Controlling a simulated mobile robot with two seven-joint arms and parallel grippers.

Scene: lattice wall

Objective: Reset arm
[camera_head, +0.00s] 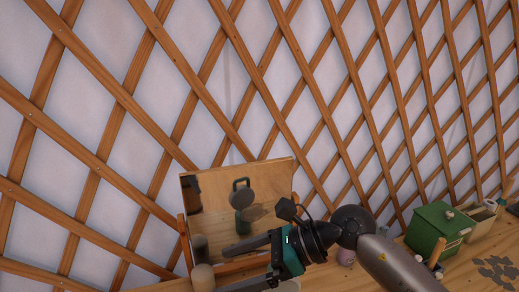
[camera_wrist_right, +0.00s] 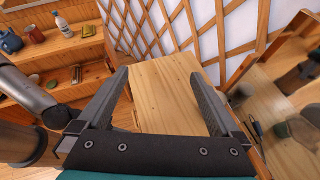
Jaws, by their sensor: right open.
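My right gripper (camera_head: 232,271) comes in from the right in the head view, with a teal body and dark fingers pointing left. In the right wrist view its two fingers (camera_wrist_right: 159,76) stand wide apart with nothing between them. A wooden panel (camera_wrist_right: 165,90) lies beyond the fingers in that view; I cannot tell how far off it is. My left gripper is in neither view.
A mirror-like wooden panel (camera_head: 210,215) stands behind the gripper. A wooden cylinder (camera_head: 203,278) is near the fingertips. A green box (camera_head: 435,228) and cream tray (camera_head: 481,221) stand right. The lattice wall (camera_head: 330,90) rises behind. The wrist view shows shelves (camera_wrist_right: 70,48) with a bottle (camera_wrist_right: 63,27).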

